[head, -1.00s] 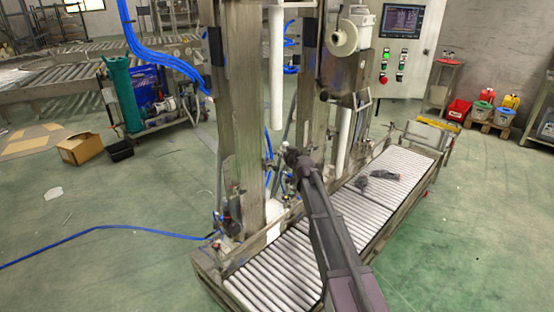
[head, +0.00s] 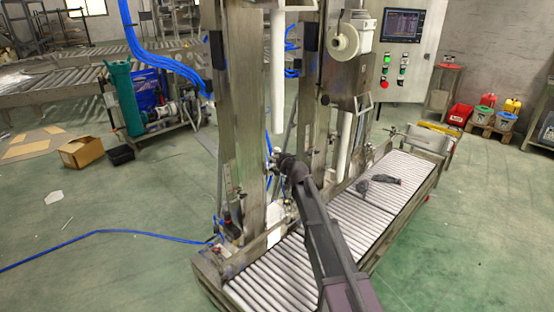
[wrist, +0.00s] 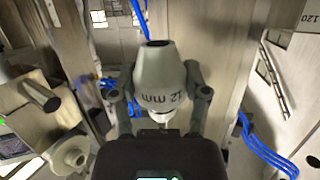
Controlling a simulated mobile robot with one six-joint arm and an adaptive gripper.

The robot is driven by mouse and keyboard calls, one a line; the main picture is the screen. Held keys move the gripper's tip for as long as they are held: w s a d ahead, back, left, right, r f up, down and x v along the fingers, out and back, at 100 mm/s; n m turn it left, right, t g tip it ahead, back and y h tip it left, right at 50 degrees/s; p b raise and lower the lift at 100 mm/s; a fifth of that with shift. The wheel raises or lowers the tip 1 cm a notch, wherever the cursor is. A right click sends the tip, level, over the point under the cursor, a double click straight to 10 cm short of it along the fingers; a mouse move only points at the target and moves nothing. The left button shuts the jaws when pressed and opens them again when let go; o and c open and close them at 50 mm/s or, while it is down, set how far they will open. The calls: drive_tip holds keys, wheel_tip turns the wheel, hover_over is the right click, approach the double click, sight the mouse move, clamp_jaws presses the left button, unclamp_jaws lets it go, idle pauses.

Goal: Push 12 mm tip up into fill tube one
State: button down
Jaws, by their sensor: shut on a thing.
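My gripper (wrist: 160,112) is shut on a pale grey conical tip (wrist: 160,82) marked "12 mm". The tip narrows toward a dark round opening at its end. One finger lies on each side of it. In the head view my gripper (head: 279,160) is just below the lower end of a white vertical fill tube (head: 278,75), with a visible gap. The tip is too small to make out there. A second white tube (head: 344,145) stands further right on the machine. No number shows on either tube.
Steel columns (head: 238,110) stand close to my arm. A roller conveyor (head: 270,275) runs below, with a dark object (head: 380,181) on its right part. Blue hoses (wrist: 265,148) hang near the columns. A control cabinet (head: 405,50) stands behind.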

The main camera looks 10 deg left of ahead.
sight(277, 148)
drive_tip(key=shift+r+p, duration=2.9)
drive_tip(key=shift+r+p, duration=1.8)
drive_tip(key=shift+w, duration=0.1)
idle(0.4)
unclamp_jaws()
drive_tip(key=shift+f, duration=0.25)
wheel_tip(277, 148, down, 9)
drive_tip(key=b, duration=0.9)
drive_tip(key=shift+f+b, duration=0.1)
drive_tip(key=shift+b, duration=0.25)
idle(0.4)
